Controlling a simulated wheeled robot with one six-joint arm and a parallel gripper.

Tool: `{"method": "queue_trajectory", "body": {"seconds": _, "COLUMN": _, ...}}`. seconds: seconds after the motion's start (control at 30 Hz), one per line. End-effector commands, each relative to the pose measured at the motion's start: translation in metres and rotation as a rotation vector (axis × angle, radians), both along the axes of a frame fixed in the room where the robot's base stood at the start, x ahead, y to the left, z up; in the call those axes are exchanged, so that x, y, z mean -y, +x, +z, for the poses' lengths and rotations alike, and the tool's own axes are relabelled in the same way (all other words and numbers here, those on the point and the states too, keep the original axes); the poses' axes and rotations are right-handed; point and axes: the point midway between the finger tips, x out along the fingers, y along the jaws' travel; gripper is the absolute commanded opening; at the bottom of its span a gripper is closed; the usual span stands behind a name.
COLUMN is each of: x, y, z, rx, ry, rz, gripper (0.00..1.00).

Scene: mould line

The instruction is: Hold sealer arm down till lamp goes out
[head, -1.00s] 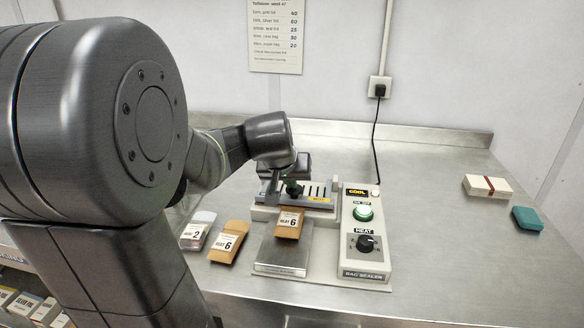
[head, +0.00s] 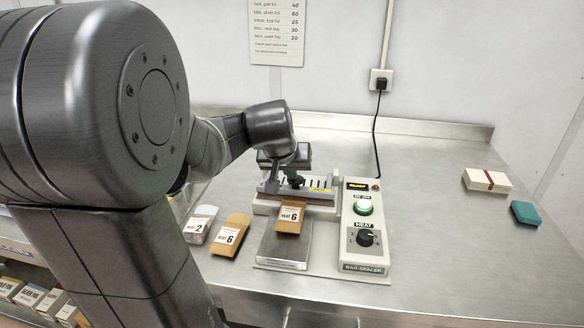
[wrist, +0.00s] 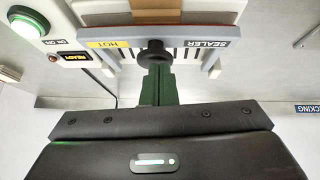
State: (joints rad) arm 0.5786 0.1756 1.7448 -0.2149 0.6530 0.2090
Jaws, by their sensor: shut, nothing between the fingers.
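The bag sealer's arm (head: 318,190) lies across the sealer with its slotted bar over the top end of a brown "6" pouch (head: 289,222). It looks slightly lifted, its reddish front edge showing; the exact gap is unclear. The small red lamp (head: 375,187) looks unlit beside the display (head: 357,186), which reads "READY" in the wrist view (wrist: 75,58).
The green on/off button (head: 363,208) is lit above the heat dial (head: 365,238). A "2" pouch (head: 198,226) and another "6" pouch (head: 230,236) lie left of the sealer. A cream box (head: 487,181) and teal block (head: 525,213) sit right. The bench between is clear.

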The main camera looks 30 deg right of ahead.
Motion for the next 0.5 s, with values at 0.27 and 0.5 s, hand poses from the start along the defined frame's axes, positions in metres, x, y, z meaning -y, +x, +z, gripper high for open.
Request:
{"method": "queue_trajectory", "body": {"seconds": 0.27, "x": -0.014, "y": -0.01, "z": 0.052, "rx": 0.017, "ry": -0.013, "rz": 0.005, "gripper": 0.0}}
{"method": "queue_trajectory", "body": {"seconds": 0.5, "x": -0.034, "y": -0.029, "z": 0.085, "rx": 0.018, "ry": -0.016, "rz": 0.005, "gripper": 0.0}}
